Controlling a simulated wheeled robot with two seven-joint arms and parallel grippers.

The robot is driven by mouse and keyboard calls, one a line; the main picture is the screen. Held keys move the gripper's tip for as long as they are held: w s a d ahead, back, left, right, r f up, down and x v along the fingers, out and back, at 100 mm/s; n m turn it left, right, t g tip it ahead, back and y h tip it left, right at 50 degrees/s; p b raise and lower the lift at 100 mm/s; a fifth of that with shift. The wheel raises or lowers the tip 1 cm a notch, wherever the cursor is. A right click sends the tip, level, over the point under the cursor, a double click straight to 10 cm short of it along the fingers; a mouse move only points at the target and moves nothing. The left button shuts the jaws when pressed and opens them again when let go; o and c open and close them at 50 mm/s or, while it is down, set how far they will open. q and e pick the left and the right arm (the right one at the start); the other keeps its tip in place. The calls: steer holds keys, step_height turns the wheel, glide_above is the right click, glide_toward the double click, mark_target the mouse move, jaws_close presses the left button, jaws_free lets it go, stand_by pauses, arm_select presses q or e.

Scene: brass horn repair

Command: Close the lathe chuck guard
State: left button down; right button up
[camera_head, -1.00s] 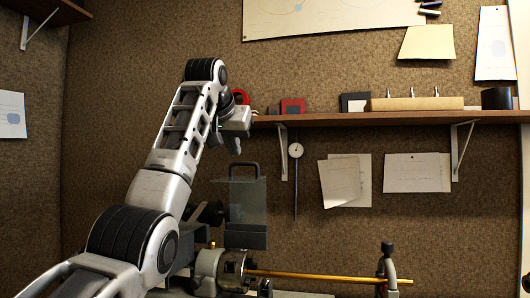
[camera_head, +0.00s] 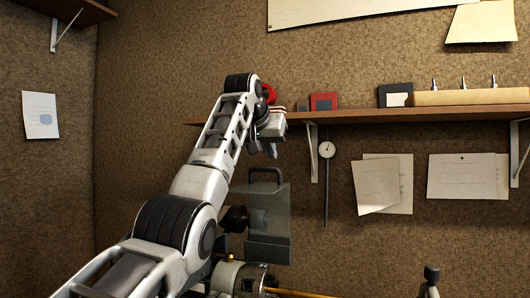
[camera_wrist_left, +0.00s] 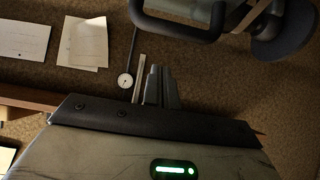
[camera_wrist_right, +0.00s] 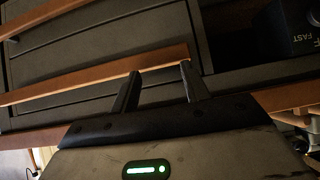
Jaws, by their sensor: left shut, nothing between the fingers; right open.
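The lathe chuck guard (camera_head: 268,222) is a clear panel with a dark lower edge and a dark loop handle (camera_head: 266,171) on top. It stands upright and raised above and behind the chuck (camera_head: 243,278), which is left uncovered. My left gripper (camera_head: 272,153) is shut and empty, just above the handle and apart from it in the head view. In the left wrist view the handle (camera_wrist_left: 180,32) crosses the top, beyond the closed left fingers (camera_wrist_left: 161,88). My right gripper (camera_wrist_right: 160,70) is open and empty; it is outside the head view.
A brass rod (camera_head: 300,293) runs right from the chuck. A wall shelf (camera_head: 360,115) holds small boxes and a wooden block behind my left gripper. A dial gauge (camera_head: 326,150) hangs below it. Slatted dark boards with orange-brown edges (camera_wrist_right: 95,75) lie before my right gripper.

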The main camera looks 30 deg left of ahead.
arm_select(q)
steer(key=shift+s+d+f, duration=0.2)
steer(key=shift+s+f, duration=0.3)
steer(key=shift+s, duration=0.3)
steer(key=shift+s+d+f, duration=0.15)
steer(key=shift+s+f, duration=0.3)
steer(key=shift+s, duration=0.35)
steer(key=shift+f, duration=0.1)
